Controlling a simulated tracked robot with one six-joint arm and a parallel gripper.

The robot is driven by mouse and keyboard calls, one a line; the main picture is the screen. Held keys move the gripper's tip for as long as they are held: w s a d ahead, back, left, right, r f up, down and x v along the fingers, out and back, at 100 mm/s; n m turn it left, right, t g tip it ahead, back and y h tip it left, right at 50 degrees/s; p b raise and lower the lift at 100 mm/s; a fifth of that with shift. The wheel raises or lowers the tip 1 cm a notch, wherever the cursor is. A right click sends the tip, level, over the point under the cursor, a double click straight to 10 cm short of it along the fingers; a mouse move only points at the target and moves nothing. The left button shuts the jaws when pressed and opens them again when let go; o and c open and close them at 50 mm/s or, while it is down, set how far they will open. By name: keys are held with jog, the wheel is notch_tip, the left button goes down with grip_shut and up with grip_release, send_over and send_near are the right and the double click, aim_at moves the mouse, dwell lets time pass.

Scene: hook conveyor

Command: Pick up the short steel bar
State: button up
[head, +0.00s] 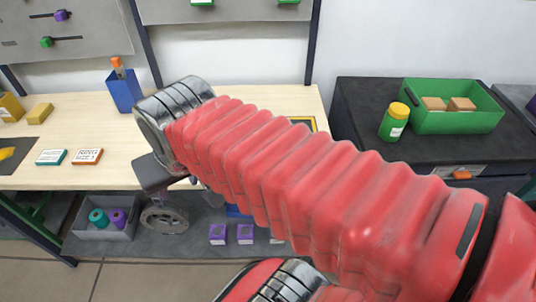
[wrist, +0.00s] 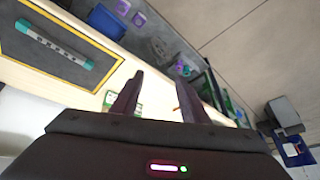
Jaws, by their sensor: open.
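A short pale grey bar with teal bands near its ends (wrist: 55,45) lies on a dark mat with a yellow border (wrist: 22,72), at the upper left of the wrist view. I cannot be sure that it is the steel bar. In the head view only a corner of a yellow-edged mat (head: 304,121) shows behind my red arm, and no bar is visible there. My gripper (wrist: 160,78) is open, with nothing between its dark fingers. It is apart from the bar, which lies left of the fingers in the wrist view. The fingers are hidden in the head view.
On the pale bench (head: 110,120) are a blue holder (head: 124,90), a teal card box (head: 50,157) and an orange card box (head: 87,156). A black cabinet at right holds a green bin (head: 455,121) and a yellow-capped jar (head: 394,122). Purple boxes sit on the lower shelf.

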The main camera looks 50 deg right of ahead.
jog(key=d+f+m+g, duration=0.2)
jog(key=d+m, duration=1.1)
jog(key=d, duration=0.4)
jog(key=w+d+f+m+g, duration=0.1)
jog(key=d+f+m+g, duration=0.2)
jog(key=d+m, duration=1)
jog(key=d, duration=0.4)
jog(key=shift+f, duration=4.3)
jog(key=shift+s+f, duration=0.15)
jog(key=shift+f, duration=2.45)
